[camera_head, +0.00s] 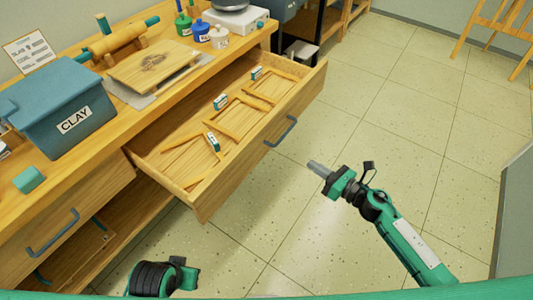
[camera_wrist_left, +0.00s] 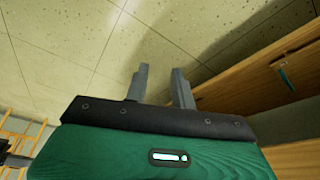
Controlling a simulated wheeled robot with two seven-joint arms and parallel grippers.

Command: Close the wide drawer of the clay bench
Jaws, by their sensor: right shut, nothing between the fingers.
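The wide drawer (camera_head: 205,190) of the clay bench (camera_head: 215,70) is pulled far out. A blue-grey bar handle (camera_head: 281,131) is on its front. My right gripper (camera_head: 312,165) is shut and empty, over the floor to the right of the drawer front and apart from it, its tip toward the handle. My left arm shows at the bottom of the head view, where its fingers cannot be made out. In the left wrist view my left gripper (camera_wrist_left: 160,86) has its fingers apart with nothing between them. A wooden front with a handle (camera_wrist_left: 283,75) stands to its right.
Wooden frames (camera_head: 235,118) and small labelled blocks lie inside the drawer. A blue clay bin (camera_head: 65,115), a board (camera_head: 155,65) and a rolling pin (camera_head: 120,38) are on the bench top. Another drawer (camera_head: 65,220) is at left. The floor (camera_head: 400,110) to the right is clear.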

